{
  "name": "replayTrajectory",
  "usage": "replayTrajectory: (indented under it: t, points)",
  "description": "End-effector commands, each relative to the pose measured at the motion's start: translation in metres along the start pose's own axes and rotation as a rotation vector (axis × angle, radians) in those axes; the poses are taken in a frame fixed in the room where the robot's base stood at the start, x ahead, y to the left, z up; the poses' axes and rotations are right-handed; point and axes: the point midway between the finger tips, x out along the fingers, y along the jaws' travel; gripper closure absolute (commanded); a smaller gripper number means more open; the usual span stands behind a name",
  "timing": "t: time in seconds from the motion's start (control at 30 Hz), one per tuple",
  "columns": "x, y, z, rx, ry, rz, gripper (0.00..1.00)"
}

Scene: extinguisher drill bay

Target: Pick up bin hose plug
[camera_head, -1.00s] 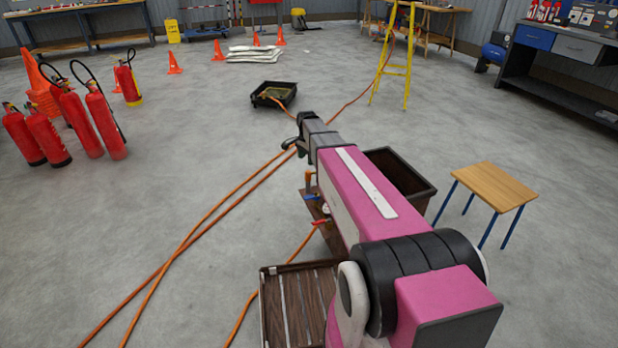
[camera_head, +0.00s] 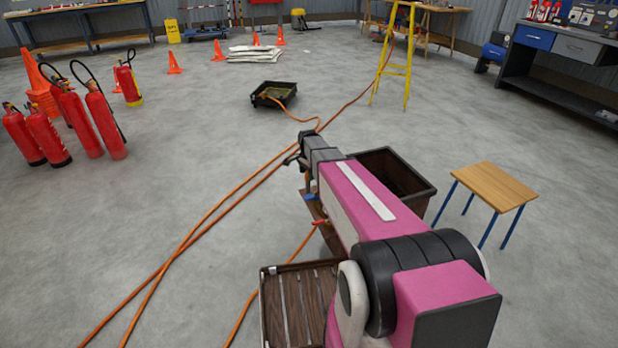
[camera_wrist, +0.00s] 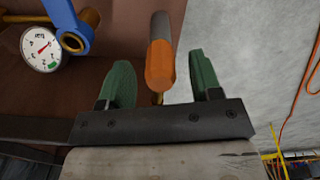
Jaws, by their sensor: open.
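An orange plug with a grey end (camera_wrist: 160,65) shows in the wrist view, between the two green fingers of my gripper (camera_wrist: 161,80). The fingers are apart, with gaps on both sides of the plug, so it is not held. In the head view my gripper (camera_head: 294,157) is over the left edge of a brown board, and my arm hides most of that spot. A dark open bin (camera_head: 425,196) stands just right of my arm.
A pressure gauge (camera_wrist: 40,48) and a blue fitting (camera_wrist: 82,35) sit close left of my fingers. Orange hoses (camera_head: 190,243) cross the floor. A small wooden table (camera_head: 488,186) stands right and red extinguishers (camera_head: 105,125) left.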

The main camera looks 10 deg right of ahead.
Motion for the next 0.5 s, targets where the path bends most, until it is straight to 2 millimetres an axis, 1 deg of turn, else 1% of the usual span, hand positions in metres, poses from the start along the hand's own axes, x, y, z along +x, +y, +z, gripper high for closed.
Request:
replayTrajectory:
  t: [0.03,0.1,0.33,0.37,0.4,0.47,0.5]
  points:
    - [0.0081,-0.0007,0.0,0.0,-0.001,0.002,0.42]
    - [0.0138,-0.0006,0.0001,0.0,-0.001,0.001,0.42]
    - [0.0156,-0.0003,0.0004,0.0,0.0,0.0,0.42]
    - [0.0155,-0.0003,0.0003,0.0,0.0,0.0,0.48]
    - [0.0155,-0.0004,0.0004,0.0,0.0,0.0,0.61]
    - [0.0155,-0.0004,0.0004,0.0,0.0,0.0,0.81]
    - [0.0155,-0.0004,0.0004,0.0,0.0,0.0,0.94]
